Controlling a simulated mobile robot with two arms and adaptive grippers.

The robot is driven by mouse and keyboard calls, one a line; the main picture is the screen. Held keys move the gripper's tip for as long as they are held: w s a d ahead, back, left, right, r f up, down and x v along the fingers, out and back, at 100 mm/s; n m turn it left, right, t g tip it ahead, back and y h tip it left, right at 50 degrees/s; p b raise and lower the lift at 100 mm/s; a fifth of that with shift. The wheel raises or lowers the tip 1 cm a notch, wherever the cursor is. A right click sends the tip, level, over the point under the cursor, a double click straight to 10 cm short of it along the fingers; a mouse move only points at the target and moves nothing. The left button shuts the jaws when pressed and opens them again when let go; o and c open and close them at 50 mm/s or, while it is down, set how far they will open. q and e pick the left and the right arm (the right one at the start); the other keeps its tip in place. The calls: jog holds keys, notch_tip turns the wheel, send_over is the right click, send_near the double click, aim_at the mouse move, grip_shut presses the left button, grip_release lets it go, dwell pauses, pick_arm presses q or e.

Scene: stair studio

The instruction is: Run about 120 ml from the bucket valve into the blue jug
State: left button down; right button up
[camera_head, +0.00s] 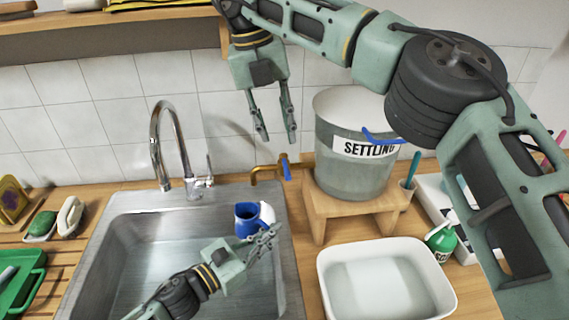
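The brass valve (262,174), with a blue lever (286,168), points left over the sink's back right corner. The blue jug (247,221) is at the sink's right side, below the valve; a white part or item (267,213) shows beside it. My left gripper (274,236) is just in front and right of the jug; whether its fingers touch or hold it is unclear. My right gripper (278,140) is open and empty, pointing down above the valve.
A steel faucet (164,145) rises behind the sink (130,240). A white basin (448,300) holding clear liquid and a green bottle (440,240) are at the right. A sponge (42,225) and a green tray (22,285) lie at the left. A shelf (100,38) hangs above.

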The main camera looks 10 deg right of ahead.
aim_at(286, 170)
jog(key=x, duration=1)
jog(key=shift+a+f, duration=0.1)
grip_shut()
